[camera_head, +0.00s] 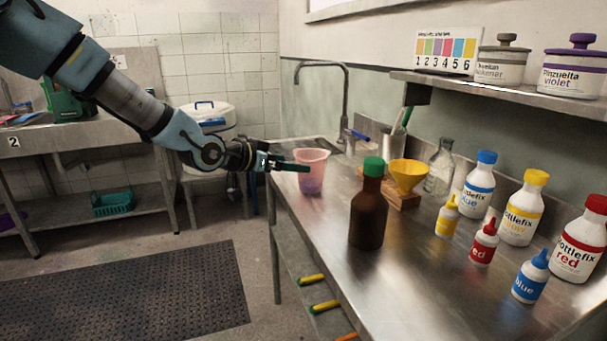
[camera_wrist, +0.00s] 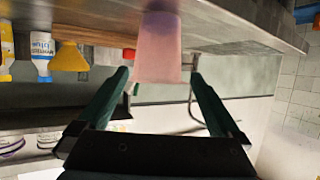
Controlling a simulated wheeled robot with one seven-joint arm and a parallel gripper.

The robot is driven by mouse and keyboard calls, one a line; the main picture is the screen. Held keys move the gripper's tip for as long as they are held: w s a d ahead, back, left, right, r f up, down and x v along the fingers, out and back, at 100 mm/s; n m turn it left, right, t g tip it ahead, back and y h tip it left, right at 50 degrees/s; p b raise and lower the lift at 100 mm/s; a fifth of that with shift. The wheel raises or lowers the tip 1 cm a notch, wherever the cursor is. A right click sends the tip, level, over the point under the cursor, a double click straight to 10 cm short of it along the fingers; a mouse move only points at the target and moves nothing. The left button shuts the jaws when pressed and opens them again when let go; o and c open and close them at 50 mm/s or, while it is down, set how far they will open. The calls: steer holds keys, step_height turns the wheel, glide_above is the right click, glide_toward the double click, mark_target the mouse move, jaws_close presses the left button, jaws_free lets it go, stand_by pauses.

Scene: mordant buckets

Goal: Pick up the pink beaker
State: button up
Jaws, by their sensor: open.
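The pink beaker (camera_head: 311,182) stands upright near the left edge of the steel bench, with a darker purple lower part. It also shows in the wrist view (camera_wrist: 158,48), upside down there. My gripper (camera_head: 300,167) reaches in from the left at the height of the beaker's upper half. One dark green finger crosses in front of the beaker. In the wrist view the fingers of my gripper (camera_wrist: 160,74) are spread wide, with the rim end of the beaker between their tips. Gaps show on both sides, so neither finger appears to touch it.
A brown bottle with a green cap (camera_head: 368,210) stands right of the beaker, nearer the camera. A yellow funnel (camera_head: 408,174) on a wooden block and several dye bottles stand further right. A sink tap (camera_head: 345,100) rises behind. The shelf (camera_head: 510,92) overhangs the bench's back.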

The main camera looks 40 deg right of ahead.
mark_target(311, 183)
steer(key=x, duration=0.2)
steer(key=p+x, duration=0.1)
steer(key=x, duration=0.4)
steer(key=shift+s+f+p, duration=0.15)
steer(key=shift+f+p, duration=0.15)
steer(key=c, duration=1)
steer(key=shift+r, duration=0.25)
